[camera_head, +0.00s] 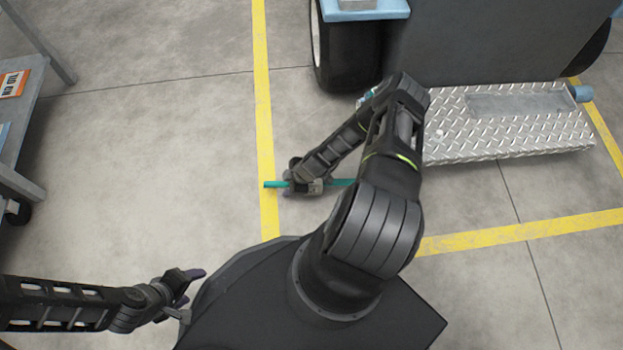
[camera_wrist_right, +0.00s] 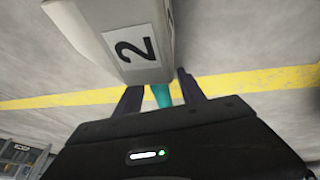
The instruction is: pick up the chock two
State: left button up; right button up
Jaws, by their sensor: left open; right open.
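Chock two is a pale grey block with a white label reading "2" (camera_wrist_right: 118,42), at the top of the right wrist view. Its teal handle (camera_wrist_right: 162,96) shows between the two dark fingers of my right gripper (camera_wrist_right: 160,90), which is open, with gaps beside the handle. In the head view a teal bar (camera_head: 273,184) sticks out on both sides of my right gripper (camera_head: 304,187), low over the floor near the yellow line. The arm and gripper hide part of it. My left gripper (camera_head: 186,290) is open and empty at the lower left.
A vehicle with a black tyre (camera_head: 347,60) and a silver tread-plate step (camera_head: 510,130) stands at upper right. A teal piece (camera_head: 368,95) shows beside the tyre, partly hidden by my arm. A grey shelf or cart (camera_head: 30,120) is at left. Floor between is clear.

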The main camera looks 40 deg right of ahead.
jog(key=shift+c, duration=0.6)
grip_shut()
dwell(1.2)
